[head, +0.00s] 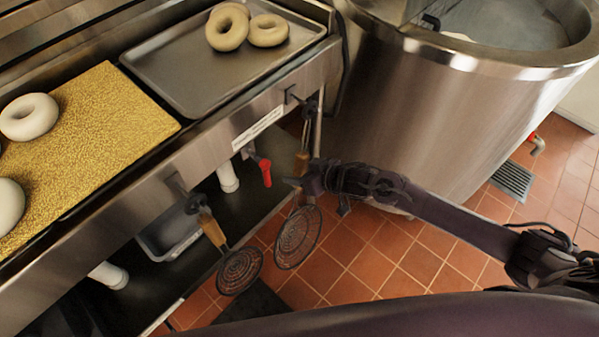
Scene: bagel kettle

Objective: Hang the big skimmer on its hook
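Two wire skimmers hang along the counter's front. The other skimmer (240,270) hangs from a hook (178,186) further left. My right gripper (293,182) is at the lower handle of the right skimmer, above its disc. Its fingers are small and dark, so I cannot tell whether they touch or grip it. My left gripper is out of view.
A large steel kettle (450,110) stands at the right, close behind my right arm. The counter holds a tray (180,75) with bagels and a seeded board (110,120). A red-handled valve (264,172) sits under the counter edge. Tiled floor is open below.

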